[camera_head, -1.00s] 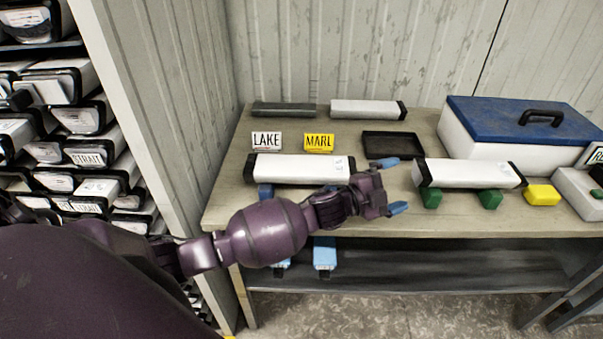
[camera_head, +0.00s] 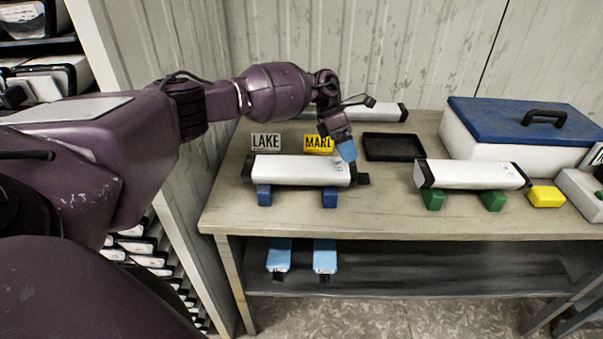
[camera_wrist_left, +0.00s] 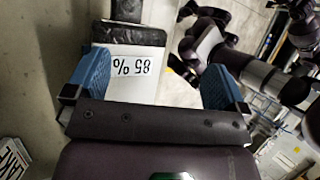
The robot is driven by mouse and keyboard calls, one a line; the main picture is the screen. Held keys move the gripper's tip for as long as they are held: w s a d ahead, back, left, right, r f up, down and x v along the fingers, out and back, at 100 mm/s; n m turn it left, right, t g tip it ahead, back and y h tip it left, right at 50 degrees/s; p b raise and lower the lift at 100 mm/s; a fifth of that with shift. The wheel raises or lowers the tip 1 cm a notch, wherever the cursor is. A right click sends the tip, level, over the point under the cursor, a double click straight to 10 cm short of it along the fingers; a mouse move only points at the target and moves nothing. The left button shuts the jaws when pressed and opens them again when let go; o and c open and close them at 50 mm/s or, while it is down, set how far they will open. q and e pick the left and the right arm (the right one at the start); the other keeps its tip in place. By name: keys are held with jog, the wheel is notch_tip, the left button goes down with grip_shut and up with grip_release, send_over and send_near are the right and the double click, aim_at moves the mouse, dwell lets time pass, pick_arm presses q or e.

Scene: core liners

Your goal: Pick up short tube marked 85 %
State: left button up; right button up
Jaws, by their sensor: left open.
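A white tube with black end caps (camera_head: 295,169) lies level across two blue blocks at the left of the table. Its right end carries small print in the head view. In the left wrist view the white tube (camera_wrist_left: 138,88) shows a label reading 85 %, upside down, with a black cap beyond it. My left gripper (camera_head: 346,154) points down at the tube's right end. In the left wrist view its open blue fingers (camera_wrist_left: 155,62) stand on either side of the label. Contact with the tube cannot be told. My right gripper cannot be made out.
Another white tube (camera_head: 470,175) rests on green blocks. A black tray (camera_head: 394,147), a LAKE sign (camera_head: 265,142), a yellow MARL sign (camera_head: 317,144) and a blue-lidded box (camera_head: 520,120) stand around. A further tube (camera_head: 385,112) lies behind my arm. A yellow block (camera_head: 545,196) sits right.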

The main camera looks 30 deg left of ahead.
aim_at(307, 164)
pick_arm(q)
jog(key=a+y, duration=0.1)
jog(key=a, duration=0.2)
jog(key=s+a+r+g+y, duration=0.1)
jog(key=a, duration=0.3)
jog(key=s+a+r+m+g+y, duration=0.1)
jog(key=a+y, duration=0.1)
jog(key=a, duration=0.2)
jog(key=shift+s, duration=0.1)
jog(key=shift+g, duration=0.3)
jog(key=x, duration=0.5)
jog(key=shift+w+d+p+x, duration=0.15)
jog(key=shift+x, duration=1.3)
jog(key=shift+w+d+p+x, duration=0.1)
jog(key=shift+w+p+x, duration=0.1)
jog(key=shift+x, duration=1.25)
jog(key=c, duration=1.2)
jog(key=shift+w, duration=0.1)
jog(key=shift+c, duration=0.2)
